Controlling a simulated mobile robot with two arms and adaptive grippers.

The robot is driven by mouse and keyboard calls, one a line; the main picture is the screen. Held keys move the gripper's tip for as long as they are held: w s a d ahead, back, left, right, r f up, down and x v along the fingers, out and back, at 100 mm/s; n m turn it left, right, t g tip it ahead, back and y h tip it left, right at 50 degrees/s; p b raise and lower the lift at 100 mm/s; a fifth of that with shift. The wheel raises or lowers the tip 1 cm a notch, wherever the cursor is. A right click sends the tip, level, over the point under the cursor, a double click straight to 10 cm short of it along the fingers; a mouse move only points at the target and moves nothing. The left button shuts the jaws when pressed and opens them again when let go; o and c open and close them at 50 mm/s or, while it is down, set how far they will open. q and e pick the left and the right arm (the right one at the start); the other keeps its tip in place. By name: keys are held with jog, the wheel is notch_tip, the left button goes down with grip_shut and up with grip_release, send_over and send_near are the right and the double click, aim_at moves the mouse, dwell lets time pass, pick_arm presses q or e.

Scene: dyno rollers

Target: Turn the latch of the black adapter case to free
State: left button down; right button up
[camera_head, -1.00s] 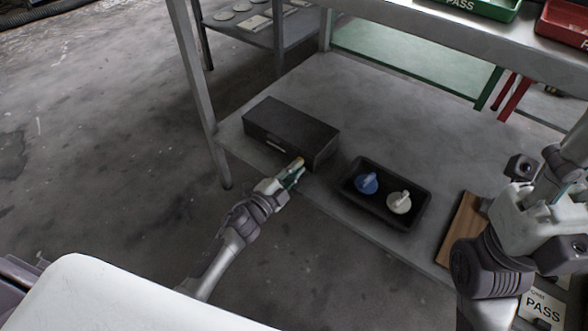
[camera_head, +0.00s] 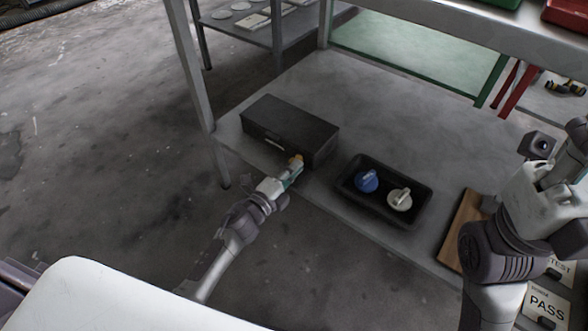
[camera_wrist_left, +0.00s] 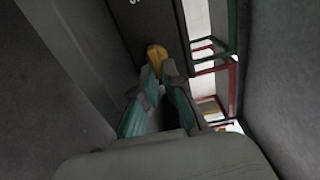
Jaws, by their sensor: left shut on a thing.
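The black adapter case (camera_head: 290,133) is a long dark box lying shut on the grey lower shelf. Its yellow latch (camera_head: 297,160) is at the right end of its front face. My left gripper (camera_head: 292,172) reaches in from the front with teal-lined fingers and is shut on the latch. In the left wrist view the yellow latch (camera_wrist_left: 156,56) sits between the fingertips (camera_wrist_left: 157,78), which partly hide it, against the dark case face (camera_wrist_left: 85,45). My right arm is at the right edge; its fingers do not show.
A black tray (camera_head: 345,200) with a blue knob (camera_head: 367,181) and a white knob (camera_head: 399,199) stands right of the case. A brown board (camera_head: 462,228) lies farther right. A table leg (camera_head: 193,75) rises left of the case. The shelf behind is clear.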

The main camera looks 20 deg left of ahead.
dwell(0.3)
pick_arm(q)
jog(key=c, duration=1.3)
grip_release()
jog(key=shift+o, duration=0.2)
jog(key=shift+f, duration=0.1)
